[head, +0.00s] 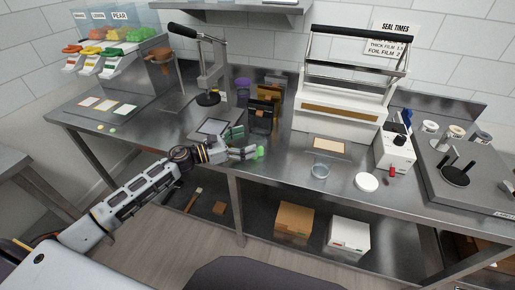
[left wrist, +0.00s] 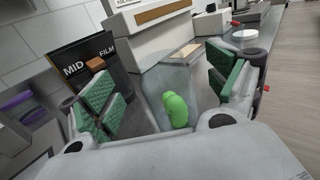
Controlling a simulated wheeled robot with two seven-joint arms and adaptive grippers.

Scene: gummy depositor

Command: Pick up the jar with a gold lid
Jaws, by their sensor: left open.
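I cannot make out a jar with a gold lid for certain. My left gripper (head: 244,143) is open over the front of the table. A green gummy-like piece (head: 259,152) is by its fingertips; in the left wrist view it shows between the spread green pads (left wrist: 175,109), not gripped. My right gripper is not in view.
A black "MID FILM" box (head: 261,117) stands behind my left gripper. A white sealer (head: 340,108) is at the back. A white disc (head: 366,182) and white device (head: 395,151) lie to the right.

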